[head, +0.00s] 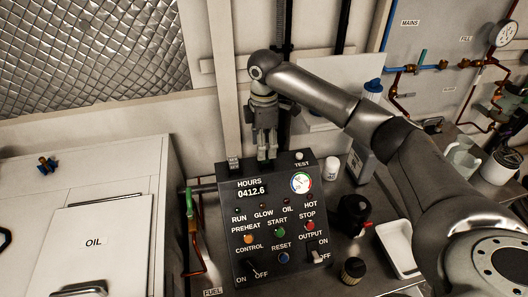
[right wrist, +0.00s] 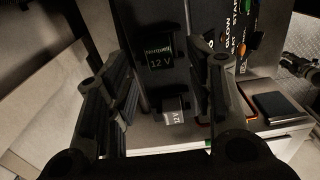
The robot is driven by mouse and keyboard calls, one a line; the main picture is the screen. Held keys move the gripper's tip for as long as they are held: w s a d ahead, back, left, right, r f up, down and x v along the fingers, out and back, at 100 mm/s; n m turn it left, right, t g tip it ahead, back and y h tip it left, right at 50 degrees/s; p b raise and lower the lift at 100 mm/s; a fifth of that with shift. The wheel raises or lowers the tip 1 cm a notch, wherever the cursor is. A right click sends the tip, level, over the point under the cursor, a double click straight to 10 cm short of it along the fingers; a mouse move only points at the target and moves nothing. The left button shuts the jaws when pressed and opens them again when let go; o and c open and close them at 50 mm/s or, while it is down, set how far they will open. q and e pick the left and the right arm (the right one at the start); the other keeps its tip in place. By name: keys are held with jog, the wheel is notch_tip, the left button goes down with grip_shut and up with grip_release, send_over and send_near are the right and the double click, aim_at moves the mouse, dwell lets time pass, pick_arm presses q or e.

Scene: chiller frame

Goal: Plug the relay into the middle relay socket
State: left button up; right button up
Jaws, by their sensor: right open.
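My right gripper (head: 267,154) is open, pointing down at the top edge of the black control panel (head: 243,222). In the right wrist view its two fingers (right wrist: 158,95) stand apart. I see no finger touching either block. I cannot tell which block is loose or make out the middle socket. My left gripper is not in view.
A white cabinet marked OIL (head: 95,240) stands at the left. A green-handled fuel valve (head: 190,203) is left of the panel. Right of the panel are a black jar (head: 354,213), a small white container (head: 332,167) and a white tray (head: 402,250).

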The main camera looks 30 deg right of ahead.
notch_tip(320, 180, up, 8)
dwell(0.7)
